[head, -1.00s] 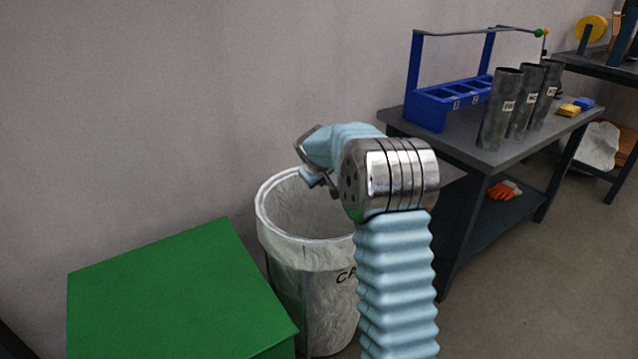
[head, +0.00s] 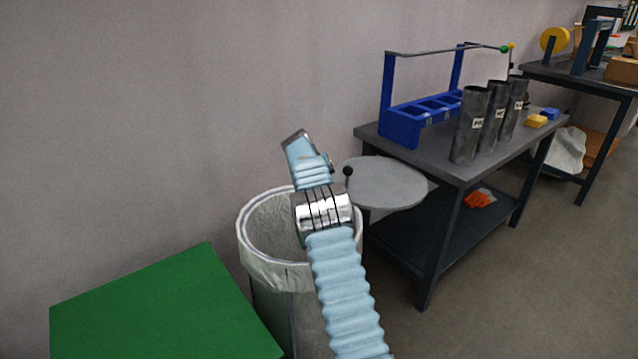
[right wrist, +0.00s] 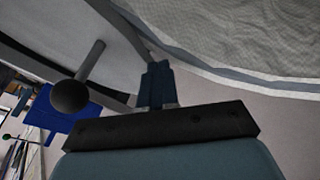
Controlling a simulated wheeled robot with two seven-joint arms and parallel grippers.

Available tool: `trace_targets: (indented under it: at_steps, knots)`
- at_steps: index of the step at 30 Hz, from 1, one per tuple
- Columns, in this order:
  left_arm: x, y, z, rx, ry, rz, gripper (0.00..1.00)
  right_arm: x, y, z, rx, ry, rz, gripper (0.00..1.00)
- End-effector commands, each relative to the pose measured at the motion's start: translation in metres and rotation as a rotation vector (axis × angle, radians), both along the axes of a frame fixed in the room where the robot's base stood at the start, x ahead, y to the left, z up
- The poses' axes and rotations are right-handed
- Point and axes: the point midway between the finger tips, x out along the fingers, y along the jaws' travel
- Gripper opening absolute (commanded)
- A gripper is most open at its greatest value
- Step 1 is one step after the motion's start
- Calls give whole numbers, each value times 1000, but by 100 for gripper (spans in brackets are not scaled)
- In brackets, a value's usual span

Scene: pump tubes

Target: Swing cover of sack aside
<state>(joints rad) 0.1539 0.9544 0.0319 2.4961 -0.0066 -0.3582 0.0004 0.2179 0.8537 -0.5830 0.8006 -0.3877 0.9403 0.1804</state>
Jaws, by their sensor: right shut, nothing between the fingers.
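The sack (head: 259,268) is a pale bag with a round rim, and its mouth is largely uncovered. Its cover (head: 390,185) is a flat grey disc lying out to the right of the mouth, with a dark ball knob (head: 348,171) on a short stem. My right gripper (head: 326,160) is above the far side of the mouth, just left of the knob. In the right wrist view its fingers (right wrist: 156,85) are together and empty, between the knob (right wrist: 71,98) and the sack rim (right wrist: 235,82), apart from the knob. My left gripper is not in view.
A green box (head: 155,305) stands left of the sack, close to it. A dark table (head: 440,158) at right holds a blue rack (head: 400,128), several grey tubes (head: 470,125) and small blocks. The cover reaches near the table's left edge. A wall stands behind.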

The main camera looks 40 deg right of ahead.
Motion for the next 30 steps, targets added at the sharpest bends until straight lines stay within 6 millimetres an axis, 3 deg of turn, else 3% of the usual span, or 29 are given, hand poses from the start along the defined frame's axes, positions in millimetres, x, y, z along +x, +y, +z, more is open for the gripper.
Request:
trace_targets:
  at_steps: [20, 25, 30]
  knots:
    - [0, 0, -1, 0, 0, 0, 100, -1, -5, 3, -4, -1, 0, 0]
    - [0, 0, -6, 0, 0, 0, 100, -4, 10, 22, -3, -4, 3, 0]
    - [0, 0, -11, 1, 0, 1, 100, -9, 36, 55, 0, -5, 3, 0]
